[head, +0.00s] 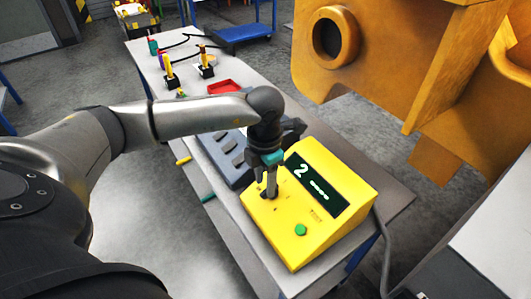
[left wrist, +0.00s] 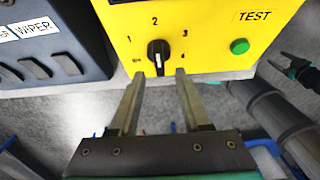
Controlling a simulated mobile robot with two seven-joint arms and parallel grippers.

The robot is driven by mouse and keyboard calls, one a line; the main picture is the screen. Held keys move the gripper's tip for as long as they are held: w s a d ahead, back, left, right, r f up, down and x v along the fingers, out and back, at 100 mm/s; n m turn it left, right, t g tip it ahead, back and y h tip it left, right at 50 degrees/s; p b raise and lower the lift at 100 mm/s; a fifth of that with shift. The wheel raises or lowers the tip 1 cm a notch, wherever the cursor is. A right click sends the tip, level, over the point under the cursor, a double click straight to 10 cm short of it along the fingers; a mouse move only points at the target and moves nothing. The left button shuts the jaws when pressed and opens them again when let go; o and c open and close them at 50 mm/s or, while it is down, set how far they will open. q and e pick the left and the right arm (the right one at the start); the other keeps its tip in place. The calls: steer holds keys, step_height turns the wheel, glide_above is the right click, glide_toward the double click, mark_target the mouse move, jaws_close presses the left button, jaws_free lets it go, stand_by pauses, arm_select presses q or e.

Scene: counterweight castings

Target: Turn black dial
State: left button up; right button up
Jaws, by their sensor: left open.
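The black dial (left wrist: 158,54) is on the face of a yellow test box (head: 310,240), with numbers 1 to 4 around it. My left gripper (head: 270,192) reaches down over the box face and largely hides the dial in the head view. In the left wrist view its two fingers (left wrist: 160,76) are apart, with tips just short of the dial, one to each side. Nothing is between them. What looks like my right gripper (left wrist: 296,68) is small at the right edge.
A green button (head: 300,230) is on the box near the dial, under a TEST label. A dark grey switch panel (head: 228,158) adjoins the box on the grey bench. A red tray (head: 224,87) lies farther back. A large orange casting (head: 400,60) overhangs at right.

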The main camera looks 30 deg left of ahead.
arm_select(q)
step_height(320, 180, up, 11)
steer(key=shift+w, duration=0.1)
stand_by(0.6)
